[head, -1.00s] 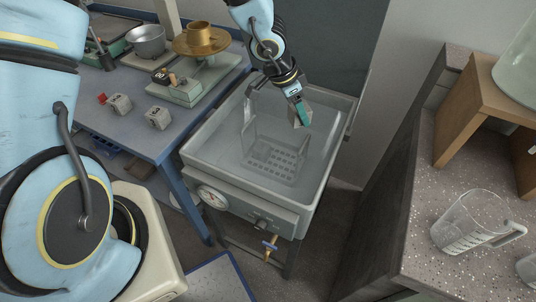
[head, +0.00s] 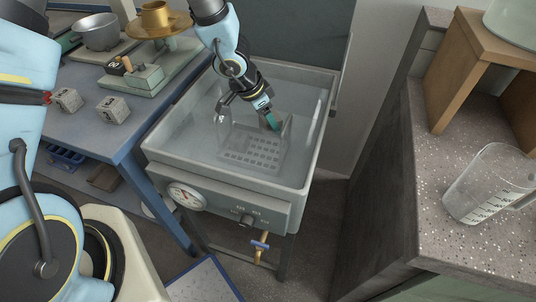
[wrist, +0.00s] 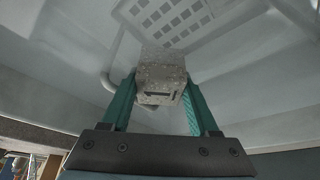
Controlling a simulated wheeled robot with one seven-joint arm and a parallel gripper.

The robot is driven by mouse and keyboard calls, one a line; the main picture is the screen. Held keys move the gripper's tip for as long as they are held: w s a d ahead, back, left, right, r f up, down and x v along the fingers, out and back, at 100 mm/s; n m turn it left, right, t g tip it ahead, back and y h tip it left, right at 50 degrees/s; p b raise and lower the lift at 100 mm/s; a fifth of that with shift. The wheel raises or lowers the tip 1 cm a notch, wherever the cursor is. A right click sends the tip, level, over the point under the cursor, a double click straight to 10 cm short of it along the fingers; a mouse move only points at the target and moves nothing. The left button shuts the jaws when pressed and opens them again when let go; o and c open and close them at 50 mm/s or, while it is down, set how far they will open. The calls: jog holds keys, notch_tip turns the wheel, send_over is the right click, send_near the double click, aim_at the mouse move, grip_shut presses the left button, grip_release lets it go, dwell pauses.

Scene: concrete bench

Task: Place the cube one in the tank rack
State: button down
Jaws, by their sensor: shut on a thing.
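My gripper (head: 272,122) is inside the tank and shut on a grey speckled concrete cube (wrist: 162,75). In the wrist view, its teal fingers (wrist: 158,103) press the cube from both sides, and a dark mark shows on the face toward me. In the head view the gripper mostly hides the cube. The tank (head: 160,150) is a pale grey open basin. The tank rack (head: 238,155), a perforated tray with raised wire ends, sits on its floor, and its grid also shows in the wrist view (wrist: 165,18). The gripper is over the rack's right side; I cannot tell whether the cube touches it.
The blue bench (head: 75,140) at left bears two marked grey cubes (head: 68,100) (head: 113,110), a scale with a brass pan (head: 158,22) and a metal bowl (head: 98,32). A speckled counter (head: 450,245) at right bears a measuring jug (head: 488,185) and a wooden stand (head: 455,75).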

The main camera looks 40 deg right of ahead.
aim_at(274, 152)
notch_tip(274, 152, down, 10)
jog(key=b, duration=0.3)
jog(key=shift+f+b, duration=0.2)
jog(key=shift+b, duration=0.1)
jog(key=shift+f, duration=0.15)
jog(key=shift+c, duration=2.2)
grip_release()
jog(key=s+p+v, duration=0.1)
jog(key=p+v, duration=0.3)
jog(key=v, duration=0.8)
jog(key=shift+w+r, duration=0.2)
jog(key=shift+w, duration=0.25)
